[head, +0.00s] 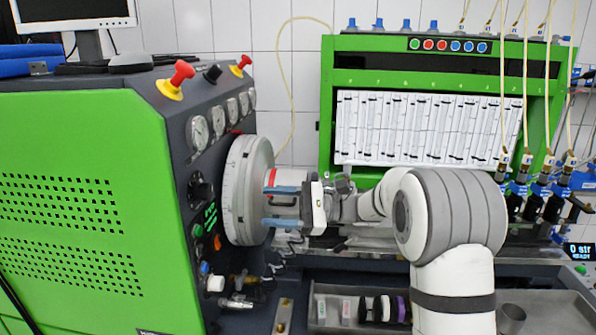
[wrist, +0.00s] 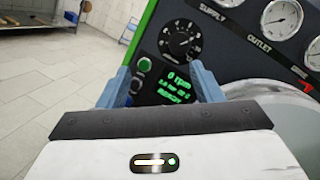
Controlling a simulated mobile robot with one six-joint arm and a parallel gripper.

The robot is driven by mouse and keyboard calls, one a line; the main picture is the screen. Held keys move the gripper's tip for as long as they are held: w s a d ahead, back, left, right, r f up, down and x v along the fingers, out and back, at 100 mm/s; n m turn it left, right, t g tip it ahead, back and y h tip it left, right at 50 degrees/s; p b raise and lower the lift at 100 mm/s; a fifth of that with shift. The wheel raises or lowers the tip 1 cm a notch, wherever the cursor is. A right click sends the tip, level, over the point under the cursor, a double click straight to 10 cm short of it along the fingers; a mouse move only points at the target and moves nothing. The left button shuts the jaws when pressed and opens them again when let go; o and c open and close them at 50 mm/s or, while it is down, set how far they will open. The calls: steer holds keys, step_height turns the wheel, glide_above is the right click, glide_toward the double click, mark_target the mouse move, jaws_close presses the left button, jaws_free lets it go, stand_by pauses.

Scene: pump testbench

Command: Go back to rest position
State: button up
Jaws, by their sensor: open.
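My gripper (head: 278,206) is in front of the round grey flywheel disc (head: 240,190) on the right side of the green test bench (head: 70,200) in the head view. Its two blue fingers are apart, with nothing seen held between them. In the wrist view, my gripper (wrist: 160,84) shows its fingers spread, with the bench's dark control panel (wrist: 180,55) behind them. Part of the disc (wrist: 275,105) shows at the right there. Whether the fingers touch the disc or its hub cannot be told.
A tray (head: 335,290) with small parts lies below my arm. Injectors with hoses (head: 540,185) stand at the right, under the green frame with measuring tubes (head: 430,125). Gauges (head: 198,132) and red-and-yellow knobs (head: 176,80) jut from the bench. Open floor (wrist: 50,100) shows in the wrist view's left.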

steer(key=s+d+f+n+h, duration=0.1)
steer(key=s+d+f+h, duration=0.15)
steer(key=s, duration=0.35)
steer(key=s+d+f+n+t+h, duration=0.1)
steer(key=s+d+f+n+h, duration=0.1)
steer(key=s+h, duration=0.25)
steer(key=s+d+f+n+h, duration=0.1)
steer(key=s+d+f+h, duration=0.15)
steer(key=s, duration=0.35)
steer(key=s+d+f+n+t+h, duration=0.2)
steer(key=s+d+h, duration=0.3)
steer(key=d, duration=0.2)
steer(key=s+d+f+n+t+h, duration=0.3)
steer(key=s+d+h, duration=0.1)
steer(key=d, duration=0.4)
steer(key=shift+s+d+n+h, duration=0.15)
steer(key=shift+s+n+h, duration=0.2)
steer(key=shift+s, duration=0.45)
